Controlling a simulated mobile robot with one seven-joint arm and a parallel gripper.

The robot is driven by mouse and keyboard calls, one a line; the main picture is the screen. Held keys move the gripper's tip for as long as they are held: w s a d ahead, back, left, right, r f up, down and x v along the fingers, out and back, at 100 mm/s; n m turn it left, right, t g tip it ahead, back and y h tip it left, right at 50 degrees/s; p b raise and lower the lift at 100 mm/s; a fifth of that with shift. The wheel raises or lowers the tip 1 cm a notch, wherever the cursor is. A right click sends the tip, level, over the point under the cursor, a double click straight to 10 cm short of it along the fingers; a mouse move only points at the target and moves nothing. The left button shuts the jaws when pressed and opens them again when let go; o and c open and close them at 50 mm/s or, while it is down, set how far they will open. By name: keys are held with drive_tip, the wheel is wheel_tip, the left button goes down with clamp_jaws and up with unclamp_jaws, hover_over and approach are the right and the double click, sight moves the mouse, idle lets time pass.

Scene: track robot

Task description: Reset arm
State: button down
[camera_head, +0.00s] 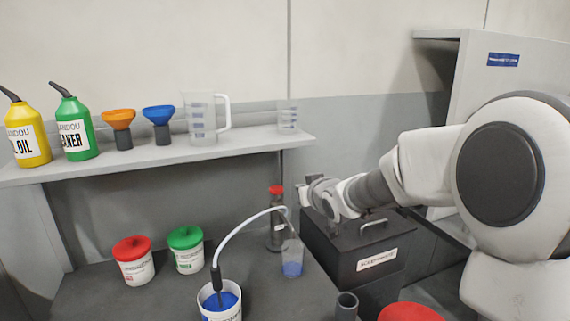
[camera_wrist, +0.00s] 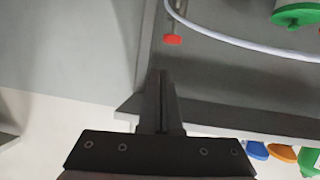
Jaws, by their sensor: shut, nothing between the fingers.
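My arm reaches in from the right in the head view, and my gripper (camera_head: 308,190) is above the black box and close to the shelf's right end. In the wrist view my gripper (camera_wrist: 161,75) has its two dark fingers pressed together with nothing between them. It touches nothing that I can see. In the head view the fingertips are small and hard to make out.
A black box (camera_head: 340,248) with a handle stands below my gripper. A red-capped bottle (camera_head: 275,238), a beaker (camera_head: 292,258) with blue liquid and a white hose (camera_head: 238,228) from a blue-filled bucket (camera_head: 220,305) are left of it. The shelf (camera_head: 245,138) holds funnels, jugs and bottles.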

drive_tip(key=s+d+r+m+g+h+p, duration=0.15)
drive_tip(key=s+d, duration=0.25)
drive_tip(key=s, duration=0.6)
drive_tip(key=s+d+r+m+g+h, duration=0.1)
drive_tip(key=s+d+r+g+h, duration=0.15)
drive_tip(key=s+d, duration=0.45)
drive_tip(key=s+f+m+g+p, duration=0.1)
drive_tip(key=s+f+g, duration=0.2)
drive_tip(key=s, duration=1.8)
drive_tip(key=shift+s+a+m+g, duration=0.3)
drive_tip(key=shift+s+a+m, duration=0.05)
